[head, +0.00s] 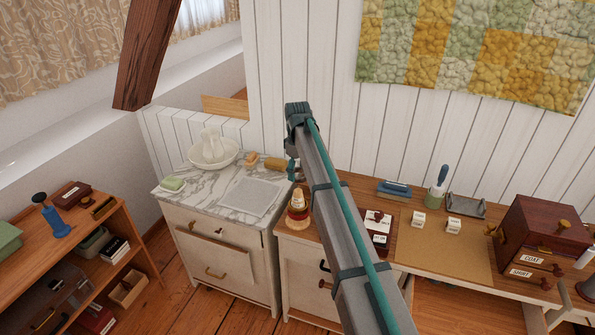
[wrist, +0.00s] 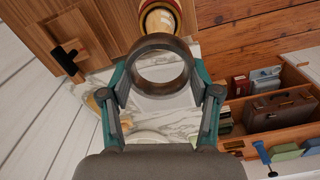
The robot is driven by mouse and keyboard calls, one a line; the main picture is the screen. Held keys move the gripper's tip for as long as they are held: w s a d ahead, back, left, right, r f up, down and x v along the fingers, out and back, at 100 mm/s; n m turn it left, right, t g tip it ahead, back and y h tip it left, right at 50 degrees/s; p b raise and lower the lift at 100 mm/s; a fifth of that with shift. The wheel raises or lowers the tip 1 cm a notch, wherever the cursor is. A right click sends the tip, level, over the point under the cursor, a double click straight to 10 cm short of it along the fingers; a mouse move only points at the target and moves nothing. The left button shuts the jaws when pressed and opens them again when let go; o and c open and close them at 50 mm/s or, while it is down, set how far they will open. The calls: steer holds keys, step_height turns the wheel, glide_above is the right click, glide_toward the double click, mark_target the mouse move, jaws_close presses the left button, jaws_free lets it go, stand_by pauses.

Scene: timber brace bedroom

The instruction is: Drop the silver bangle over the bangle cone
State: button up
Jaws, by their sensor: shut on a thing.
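My gripper (wrist: 160,92) is shut on the silver bangle (wrist: 163,42), a wide dark-grey metal ring held between the two fingertips in the wrist view. Its open middle shows the surface below. The bangle cone (wrist: 159,19) appears just beyond the bangle at the top of the wrist view, partly cut off and partly covered by the ring. In the head view the cone (head: 298,207) is cream on a reddish base, upright on the wooden top left of my arm. The bangle is apart from the cone, not around it. In the head view my arm largely hides the gripper.
A marble-topped cabinet (head: 180,196) with a bowl and pitcher (head: 213,150) stands left of the cone. A dark-red drawer box (head: 543,228), brush holder and small white blocks are on the right. A low shelf (head: 125,222) stands at far left.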

mark_target(297, 190)
steer(key=shift+f+b, duration=1.4)
steer(key=shift+f, duration=2.3)
steer(key=o, duration=1.2)
steer(key=shift+r, duration=0.1)
step_height(297, 190, up, 12)
